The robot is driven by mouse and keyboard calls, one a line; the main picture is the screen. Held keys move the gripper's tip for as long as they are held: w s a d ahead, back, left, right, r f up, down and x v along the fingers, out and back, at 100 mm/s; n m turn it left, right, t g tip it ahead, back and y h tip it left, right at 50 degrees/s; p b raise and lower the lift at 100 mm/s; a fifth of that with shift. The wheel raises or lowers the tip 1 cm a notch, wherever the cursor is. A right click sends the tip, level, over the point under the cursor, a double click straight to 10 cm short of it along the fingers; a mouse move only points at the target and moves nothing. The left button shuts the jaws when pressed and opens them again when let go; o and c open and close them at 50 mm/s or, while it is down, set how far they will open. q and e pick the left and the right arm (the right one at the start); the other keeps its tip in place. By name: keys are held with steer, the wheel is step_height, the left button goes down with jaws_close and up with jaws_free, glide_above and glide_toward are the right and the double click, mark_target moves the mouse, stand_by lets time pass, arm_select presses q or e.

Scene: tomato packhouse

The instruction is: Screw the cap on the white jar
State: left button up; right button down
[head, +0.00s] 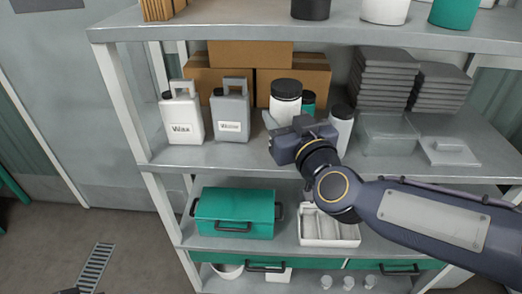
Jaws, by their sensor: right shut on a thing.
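The white jar (285,106) is on or just above the middle shelf, in front of the cardboard boxes. A black cap (286,88) sits on its top; I cannot tell how tightly it is screwed. My right gripper (287,123) reaches in from the right and is shut on the jar's lower body, one finger on each side. The gripper hides the jar's base, so I cannot tell whether it touches the shelf. My left gripper is not in view.
A white Wax jug (181,117) and a grey jug (230,115) stand left of the jar. A green bottle (308,103) and a white bottle (341,128) stand close on its right. A clear tub (388,138) is further right. The upper shelf (240,34) overhangs.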

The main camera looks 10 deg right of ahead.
steer(key=shift+w+f, duration=0.2)
steer(key=shift+w, duration=0.05)
steer(key=w+d+f+b, duration=0.1)
steer(key=w+f, duration=0.8)
steer(key=w, duration=0.4)
steer(key=shift+d, duration=0.2)
steer(key=f, duration=0.3)
steer(key=shift+w+f, duration=0.25)
steer(key=shift+f, duration=0.1)
